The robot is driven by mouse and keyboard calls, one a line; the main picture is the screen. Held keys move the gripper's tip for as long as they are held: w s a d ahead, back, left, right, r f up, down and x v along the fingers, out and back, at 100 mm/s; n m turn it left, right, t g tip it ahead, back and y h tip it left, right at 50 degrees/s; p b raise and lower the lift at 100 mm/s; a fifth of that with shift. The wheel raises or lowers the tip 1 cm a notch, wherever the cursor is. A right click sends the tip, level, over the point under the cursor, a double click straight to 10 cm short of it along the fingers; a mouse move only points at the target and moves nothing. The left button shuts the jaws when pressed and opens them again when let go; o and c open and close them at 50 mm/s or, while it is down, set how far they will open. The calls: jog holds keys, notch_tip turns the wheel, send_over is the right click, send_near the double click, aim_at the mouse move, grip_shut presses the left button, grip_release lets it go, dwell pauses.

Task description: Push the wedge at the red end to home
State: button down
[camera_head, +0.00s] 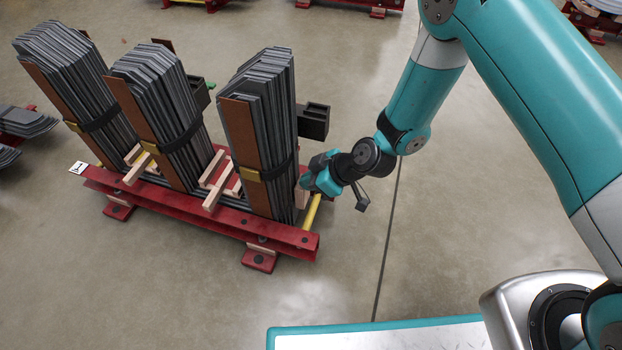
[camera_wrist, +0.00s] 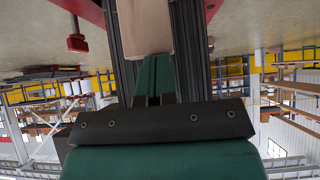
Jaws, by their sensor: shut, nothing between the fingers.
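A pale wooden wedge (camera_wrist: 145,26) stands directly ahead of my gripper (camera_wrist: 154,72) in the wrist view, with dark grey sheet edges on both sides of it. My green fingers are shut with nothing between them. Their tips meet the wedge's near end in the picture; I cannot tell whether they touch. In the head view my gripper (camera_head: 310,182) is at the right side of the rightmost stack (camera_head: 262,110), just above the red frame (camera_head: 200,213). A small part of the wedge (camera_head: 301,198) shows there; the rest is hidden behind my gripper and the stack.
Two more strapped grey stacks (camera_head: 160,95) lean on the frame to the left, with wooden pieces (camera_head: 217,180) between the stacks. A yellow bar (camera_head: 312,212) lies below my gripper. A black open box (camera_head: 314,121) sits behind the right stack. The floor to the right is clear.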

aim_at(306, 193)
notch_tip(306, 193, down, 4)
jog(key=shift+b, duration=0.95)
jog(key=a+r+p+v, duration=0.2)
jog(key=p+v, duration=0.6)
jog(key=v, duration=0.5)
jog(key=shift+w+r+p, duration=0.15)
jog(key=shift+w+p, duration=0.2)
jog(key=shift+p, duration=0.05)
